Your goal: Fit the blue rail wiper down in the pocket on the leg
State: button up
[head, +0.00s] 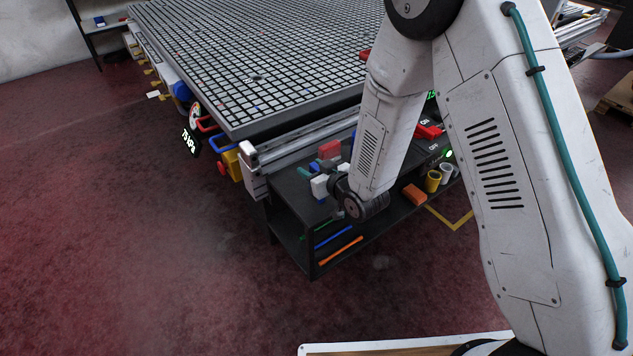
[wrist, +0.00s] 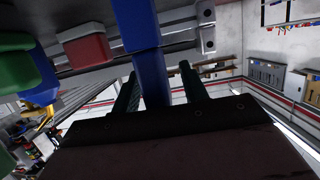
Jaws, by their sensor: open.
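A long blue piece, which looks like the blue rail wiper (wrist: 152,75), runs down between the two dark green fingers of my gripper (wrist: 160,86) in the wrist view. The fingers are apart, with gaps visible beside the blue piece, so they are not closed on it. Its lower end is hidden behind the dark gripper body. In the head view small blue parts show by the table's near corner, but I cannot tell which is the wiper. My wrist is over the dark shelf unit there. I cannot make out the pocket on the leg in either view.
The grid table (head: 250,70) fills the back. The dark shelf unit (head: 290,205) stands under its near corner, with an orange block (head: 414,194) and a yellow cup (head: 433,181) to the right. In the wrist view a red block (wrist: 86,49) is close left. The floor at left is clear.

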grip_shut()
jog(key=shift+r, duration=0.1)
